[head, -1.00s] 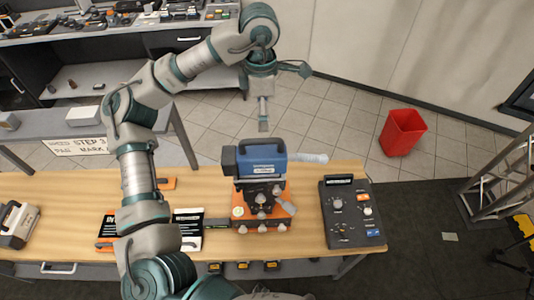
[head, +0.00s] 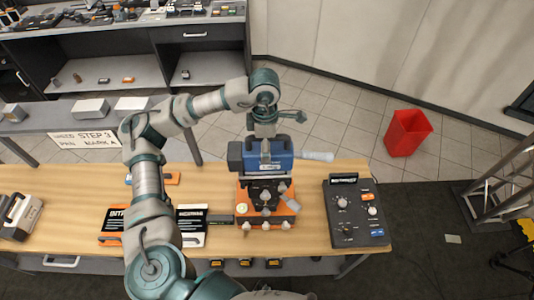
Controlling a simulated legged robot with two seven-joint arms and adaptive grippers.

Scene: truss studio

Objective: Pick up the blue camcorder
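The blue camcorder (head: 275,164) sits upright on a mount with grey knobs and an orange base (head: 287,211), on the wooden table. Its dark lens or hood end points left, and a pale cylinder sticks out on its right. My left gripper (head: 265,150) points down from above at the camcorder's top, at its carrying handle, and overlaps the handle in the head view. Whether it touches the handle is not clear. Its fingers are seen edge-on, so their opening does not show. My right gripper is not in view.
A black control box (head: 355,213) with knobs stands right of the mount. Two boxes, one orange and black, one white and black (head: 192,224), lie left of it. A red bin (head: 406,133) stands on the floor. A grey bench (head: 45,120) with a sign is behind.

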